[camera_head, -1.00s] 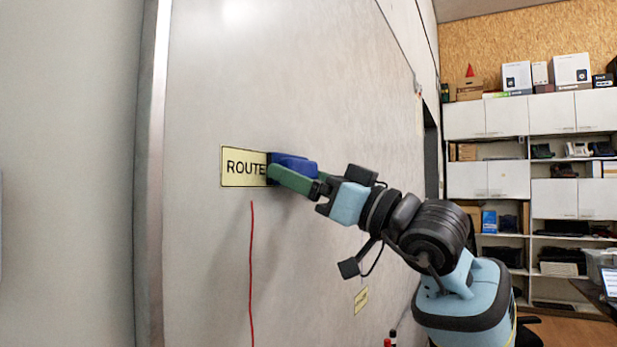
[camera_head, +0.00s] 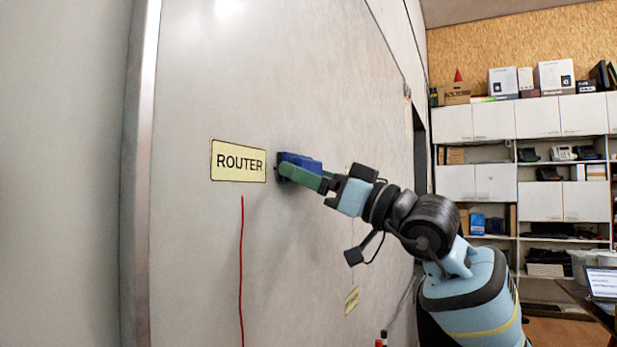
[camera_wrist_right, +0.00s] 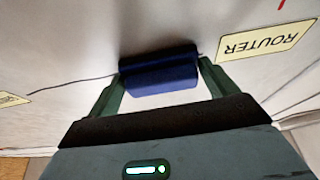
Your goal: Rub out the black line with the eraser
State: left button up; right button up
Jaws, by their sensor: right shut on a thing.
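My right gripper (camera_head: 304,173) is shut on the blue eraser (camera_head: 301,161). It holds the eraser at the whiteboard (camera_head: 200,260), just right of the yellow ROUTER label (camera_head: 238,161). In the right wrist view the eraser (camera_wrist_right: 160,70) sits between the green fingers, its dark side toward the board. A thin black line (camera_wrist_right: 75,80) runs from the eraser left toward another yellow label (camera_wrist_right: 12,99). A short dark bit shows between the eraser and the ROUTER label (camera_wrist_right: 265,42). In the head view the arm hides most of the line. My left gripper is not in view.
A red line (camera_head: 241,270) runs down the board below the ROUTER label. Another yellow label (camera_head: 352,300) is lower right. Markers (camera_head: 382,338) stand at the board's bottom edge. Shelves (camera_head: 520,190) stand behind on the right.

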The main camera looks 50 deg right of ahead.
jog(key=shift+w+d, duration=0.2)
jog(key=shift+d, duration=0.3)
jog(key=shift+w+d, duration=0.15)
jog(key=shift+d, duration=0.35)
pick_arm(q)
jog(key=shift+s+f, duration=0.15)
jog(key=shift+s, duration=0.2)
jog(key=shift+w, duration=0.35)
pick_arm(e)
jog(key=shift+w+d, duration=0.25)
jog(key=shift+d, duration=0.6)
jog(key=shift+w+d, duration=0.25)
jog(key=shift+d, duration=0.6)
jog(key=shift+a, duration=0.1)
jog(key=shift+s+a, duration=0.25)
jog(key=shift+a, duration=0.5)
jog(key=shift+s+a, duration=0.25)
jog(key=shift+a, duration=0.45)
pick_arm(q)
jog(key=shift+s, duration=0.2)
pick_arm(e)
jog(key=shift+a, duration=0.2)
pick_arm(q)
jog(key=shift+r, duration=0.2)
